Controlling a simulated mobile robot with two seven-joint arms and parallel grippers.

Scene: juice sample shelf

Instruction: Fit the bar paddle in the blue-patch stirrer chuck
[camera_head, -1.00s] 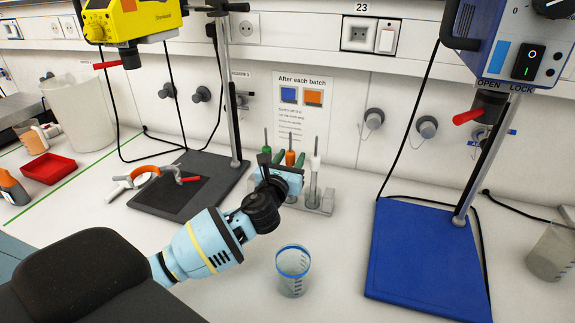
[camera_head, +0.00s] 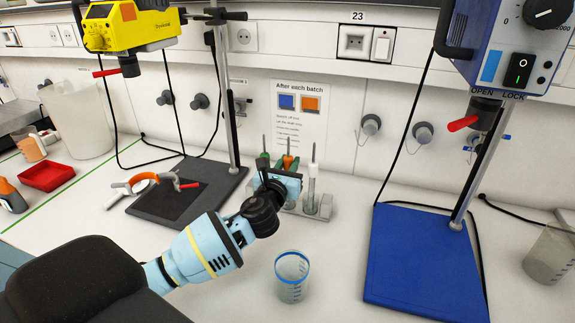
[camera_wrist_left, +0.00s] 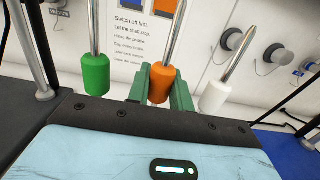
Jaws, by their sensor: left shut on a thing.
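Three paddles with upright metal shafts stand at the rack (camera_head: 326,208). Their collars are green (camera_wrist_left: 96,74), orange (camera_wrist_left: 160,84) and white (camera_wrist_left: 214,96). My left gripper (camera_head: 286,168) is at the rack, its green fingers shut on the orange-collared paddle (camera_head: 290,147). Paddle ends are mostly hidden behind the gripper, so I cannot tell which is the bar. The blue stirrer (camera_head: 508,45) with the blue patch (camera_head: 491,60) hangs at the right. Its dark chuck (camera_head: 486,112) is empty below, with a red lever (camera_head: 462,124) pointing left. My right gripper is out of view.
A blue-rimmed beaker (camera_head: 291,284) stands in front of the rack. The blue stirrer's base plate (camera_head: 425,255) and post are at the right.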

